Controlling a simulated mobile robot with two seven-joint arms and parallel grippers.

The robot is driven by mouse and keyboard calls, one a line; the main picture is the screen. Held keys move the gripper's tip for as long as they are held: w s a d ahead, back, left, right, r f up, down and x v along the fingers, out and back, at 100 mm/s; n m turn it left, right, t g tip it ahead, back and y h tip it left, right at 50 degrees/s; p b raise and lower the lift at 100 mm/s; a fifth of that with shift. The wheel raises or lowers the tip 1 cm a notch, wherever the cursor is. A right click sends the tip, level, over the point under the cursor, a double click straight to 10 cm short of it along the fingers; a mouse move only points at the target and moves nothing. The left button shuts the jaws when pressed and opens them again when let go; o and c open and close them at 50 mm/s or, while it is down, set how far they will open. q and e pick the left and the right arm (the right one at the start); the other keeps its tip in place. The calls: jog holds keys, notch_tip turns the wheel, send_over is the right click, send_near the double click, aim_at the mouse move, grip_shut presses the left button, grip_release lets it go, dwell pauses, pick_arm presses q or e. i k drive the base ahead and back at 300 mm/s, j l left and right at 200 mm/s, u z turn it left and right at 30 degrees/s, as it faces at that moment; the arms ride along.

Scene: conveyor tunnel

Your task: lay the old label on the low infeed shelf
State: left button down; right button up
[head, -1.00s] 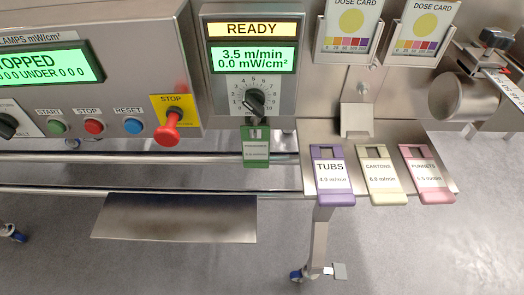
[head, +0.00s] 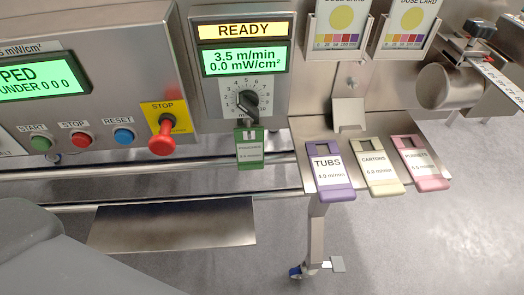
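A green label (head: 250,152) with a white panel hangs just below the speed dial (head: 247,100); its small print is too blurred to read. A low, bare metal shelf (head: 172,224) sticks out under the rails at the lower left. I cannot tell from the picture whether it is the infeed shelf. A grey rounded part of my own arm fills the lower left corner and covers the floor there. Neither of my grippers shows in the head view.
Purple TUBS (head: 329,172), yellow CARTONS (head: 381,168) and pink PUNNETS (head: 420,165) labels lie on a metal shelf to the right. A red STOP knob (head: 162,137) sticks out left of the dial box. Two dose cards stand in holders above. Open floor shows at the lower right.

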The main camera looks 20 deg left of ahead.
aim_at(186, 234)
jog(key=k+j+z, duration=0.2)
jog(key=j, duration=0.25)
jog(key=j+z, duration=0.2)
jog(key=j, duration=0.25)
jog(key=k+j, duration=0.1)
jog(key=j, duration=0.2)
jog(key=k+j, duration=0.1)
jog(key=j, duration=0.15)
jog(key=k+j, duration=0.1)
jog(key=j, duration=0.2)
